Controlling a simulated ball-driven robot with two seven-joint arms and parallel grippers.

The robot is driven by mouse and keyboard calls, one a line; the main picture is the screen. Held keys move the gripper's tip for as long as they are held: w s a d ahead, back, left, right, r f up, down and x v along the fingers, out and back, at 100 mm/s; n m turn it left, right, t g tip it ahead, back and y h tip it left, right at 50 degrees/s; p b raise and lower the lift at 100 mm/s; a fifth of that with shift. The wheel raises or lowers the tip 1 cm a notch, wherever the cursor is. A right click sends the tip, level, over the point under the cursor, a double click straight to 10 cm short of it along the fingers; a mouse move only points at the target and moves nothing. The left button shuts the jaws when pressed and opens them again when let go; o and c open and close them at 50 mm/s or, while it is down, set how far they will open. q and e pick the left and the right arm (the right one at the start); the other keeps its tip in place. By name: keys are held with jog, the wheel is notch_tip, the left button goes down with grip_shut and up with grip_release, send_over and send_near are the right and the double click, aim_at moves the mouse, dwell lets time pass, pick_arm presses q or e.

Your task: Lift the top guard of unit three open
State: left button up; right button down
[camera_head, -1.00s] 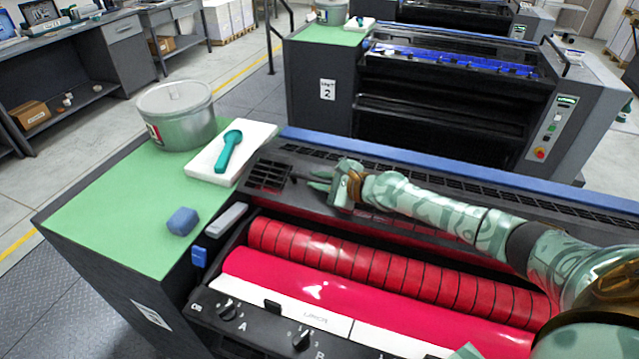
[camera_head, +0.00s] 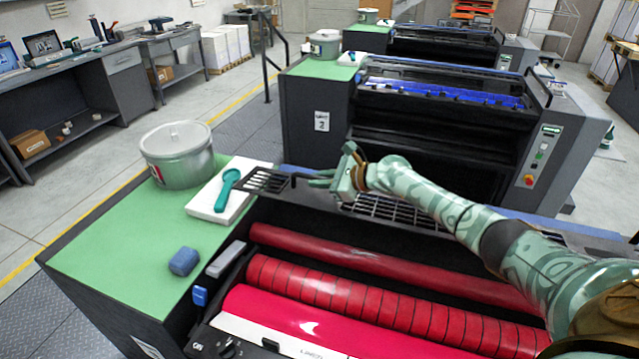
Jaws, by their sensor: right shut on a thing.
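The near ink unit has its roller bay open to view, with red rollers (camera_head: 390,295) inside. Its top guard (camera_head: 398,212) is a dark slotted grille, tilted up along the back of the bay, with its left end (camera_head: 262,180) next to the white pad. My right gripper (camera_head: 318,179) is shut on the guard, near the guard's left part; the exact grip spot is small and partly hidden. My right arm comes in from the right and covers part of the guard. The near unit's number label is not readable. My left gripper is not in view.
A green side top (camera_head: 125,235) bears a metal ink can (camera_head: 178,160), a teal scoop (camera_head: 226,190) on a white pad (camera_head: 206,210) and a blue block (camera_head: 184,262). Unit 2 (camera_head: 315,125) stands behind, across a walkway. A workbench (camera_head: 90,85) is at the far left.

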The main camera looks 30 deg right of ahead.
jog(key=c, duration=1.4)
grip_release()
jog(key=shift+d+f, duration=0.1)
jog(key=v, duration=1.6)
jog(key=shift+s+d, duration=0.1)
jog(key=shift+s, duration=0.05)
